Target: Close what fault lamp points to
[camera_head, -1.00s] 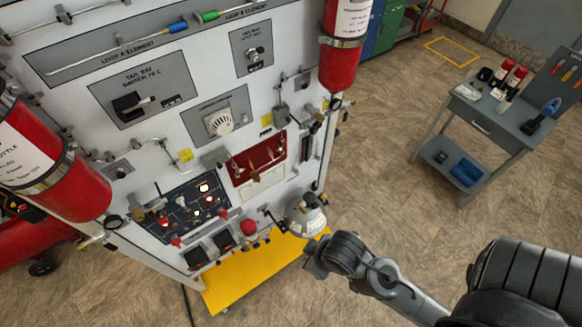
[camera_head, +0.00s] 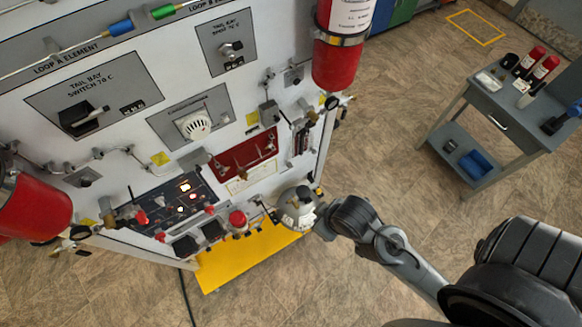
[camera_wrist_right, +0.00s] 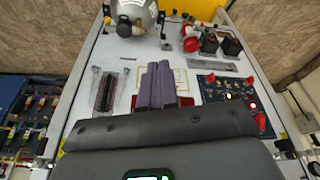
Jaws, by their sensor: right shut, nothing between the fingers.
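The dark lamp panel (camera_head: 160,205) is low on the white trainer board, with a few lamps (camera_head: 185,187) glowing white and red; their labels are too small to read. It also shows in the right wrist view (camera_wrist_right: 222,88), with a red lamp lit. A red panel (camera_head: 230,160) with small levers is to its right. My right gripper (camera_wrist_right: 158,68) is shut and empty, with its fingers in front of the red panel (camera_wrist_right: 187,102) in the wrist view, partly hiding it. Contact cannot be told. In the head view my right wrist hides the fingers. My left gripper is out of view.
A silver dome-shaped part (camera_head: 300,208) projects from the board's lower edge beside my right wrist. Red bottles (camera_head: 335,65) flank the board. A grey cart (camera_head: 500,110) stands right, with open floor between.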

